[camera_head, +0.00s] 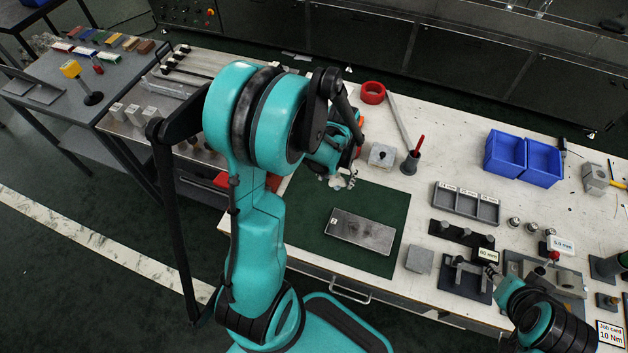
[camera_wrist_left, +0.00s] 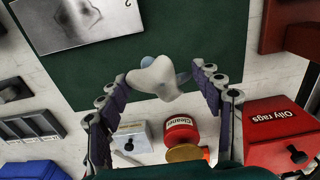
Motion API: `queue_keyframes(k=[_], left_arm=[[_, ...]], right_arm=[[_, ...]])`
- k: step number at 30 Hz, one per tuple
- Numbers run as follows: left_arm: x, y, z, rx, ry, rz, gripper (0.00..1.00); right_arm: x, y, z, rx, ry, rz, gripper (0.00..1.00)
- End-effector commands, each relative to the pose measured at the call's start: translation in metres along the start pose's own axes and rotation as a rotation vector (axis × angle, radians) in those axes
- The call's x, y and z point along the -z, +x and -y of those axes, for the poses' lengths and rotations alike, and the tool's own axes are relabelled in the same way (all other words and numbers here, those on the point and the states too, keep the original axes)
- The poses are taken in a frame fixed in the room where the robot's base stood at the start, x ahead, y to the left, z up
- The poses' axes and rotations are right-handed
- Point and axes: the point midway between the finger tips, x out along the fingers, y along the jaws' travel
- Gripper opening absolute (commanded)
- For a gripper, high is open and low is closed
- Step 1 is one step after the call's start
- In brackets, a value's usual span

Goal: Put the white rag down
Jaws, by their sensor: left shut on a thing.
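My left gripper (camera_head: 346,180) is over the back part of the green mat (camera_head: 305,215). It is shut on the white rag (camera_wrist_left: 155,78), which bunches between the fingers (camera_wrist_left: 158,90) in the left wrist view. A small whitish part of the rag (camera_head: 336,182) also shows in the head view, below my left wrist. The rag appears over the mat; whether it touches it I cannot tell. A grey metal plate (camera_head: 362,232) with dark marks lies on the mat, nearer the front and apart from the rag.
In the left wrist view a red "Oily rags" box (camera_wrist_left: 268,125) and a red Cleaner can (camera_wrist_left: 181,132) stand near the gripper. Blue bins (camera_head: 505,155), a grey tray (camera_head: 466,203) and fixtures fill the bench's right side. Bare mat surrounds the plate.

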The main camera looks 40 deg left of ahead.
Motion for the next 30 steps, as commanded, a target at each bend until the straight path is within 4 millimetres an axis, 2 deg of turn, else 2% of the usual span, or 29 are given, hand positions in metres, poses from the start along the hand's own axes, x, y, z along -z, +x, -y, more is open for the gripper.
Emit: queue_keyframes(k=[1,6,11,16,23,30], left_arm=[[0.002,0.012,0.015,0.0,-0.007,0.0,0.34],[0.006,0.034,0.052,0.0,-0.005,0.0,0.34],[0.009,0.045,0.071,0.0,0.0,0.0,0.34],[0.009,0.053,0.075,0.0,0.003,0.0,0.34],[0.009,0.086,0.075,0.0,0.003,0.0,0.34],[0.009,0.086,0.074,0.0,0.003,0.0,0.34]], right_arm=[[-0.005,0.006,0.0,0.0,0.0,0.0,0.4],[-0.011,0.015,0.0,0.0,0.0,0.0,0.4],[-0.014,0.019,0.0,0.0,0.0,0.0,0.4],[-0.016,0.022,0.0,0.0,0.0,0.0,0.4],[-0.025,0.035,0.0,0.0,0.0,0.0,0.4],[-0.024,0.034,0.0,0.0,0.0,0.0,0.4]])
